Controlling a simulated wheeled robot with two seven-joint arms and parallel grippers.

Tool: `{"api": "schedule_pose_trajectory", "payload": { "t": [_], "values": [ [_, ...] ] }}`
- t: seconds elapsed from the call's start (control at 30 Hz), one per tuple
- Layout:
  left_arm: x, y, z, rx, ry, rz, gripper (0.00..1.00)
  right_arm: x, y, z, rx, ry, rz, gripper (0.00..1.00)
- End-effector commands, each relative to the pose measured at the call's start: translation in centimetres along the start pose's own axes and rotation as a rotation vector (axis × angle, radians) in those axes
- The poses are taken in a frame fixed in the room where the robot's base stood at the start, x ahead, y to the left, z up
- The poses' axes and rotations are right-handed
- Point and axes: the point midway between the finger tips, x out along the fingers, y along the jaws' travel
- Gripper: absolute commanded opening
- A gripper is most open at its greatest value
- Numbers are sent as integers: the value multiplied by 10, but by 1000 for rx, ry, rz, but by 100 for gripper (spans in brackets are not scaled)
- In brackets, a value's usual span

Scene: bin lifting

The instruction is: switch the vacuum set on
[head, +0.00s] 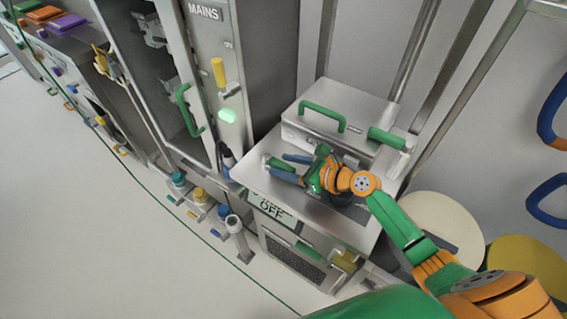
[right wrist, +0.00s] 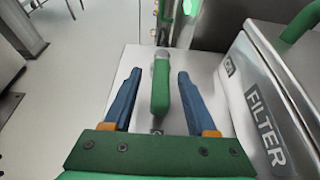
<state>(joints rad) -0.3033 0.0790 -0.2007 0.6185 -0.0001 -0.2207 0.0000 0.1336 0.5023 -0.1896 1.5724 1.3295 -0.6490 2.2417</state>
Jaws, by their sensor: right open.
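The vacuum set (head: 345,225) is a steel cabinet with an OFF label (head: 271,211) on its front. On its top is a lever with a green grip (right wrist: 160,90) and a grey end; the grip also shows in the head view (head: 266,160). My right gripper (head: 279,165) is low over this top. In the right wrist view its blue fingers (right wrist: 158,85) are open, one on each side of the green grip, with a gap on both sides. My left gripper is not in view.
A steel filter box (right wrist: 262,95) with a green handle (head: 321,115) stands behind the lever. A tall MAINS cabinet (head: 212,60) with a yellow lever and a lit green lamp (head: 228,115) is to the left. Blue handles are on the right wall. The floor at left is clear.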

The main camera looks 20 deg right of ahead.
Motion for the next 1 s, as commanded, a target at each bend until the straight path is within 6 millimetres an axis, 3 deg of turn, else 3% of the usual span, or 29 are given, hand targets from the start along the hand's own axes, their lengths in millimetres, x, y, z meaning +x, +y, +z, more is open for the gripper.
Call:
{"api": "schedule_pose_trajectory", "payload": {
  "t": [0.27,0.47,1.0],
  "values": [
    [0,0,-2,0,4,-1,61,4,0,0,-2,1,1,55],
    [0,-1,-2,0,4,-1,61,4,0,0,-3,1,1,1],
    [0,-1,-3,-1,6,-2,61,4,1,-1,-2,2,1,0]
  ]
}}
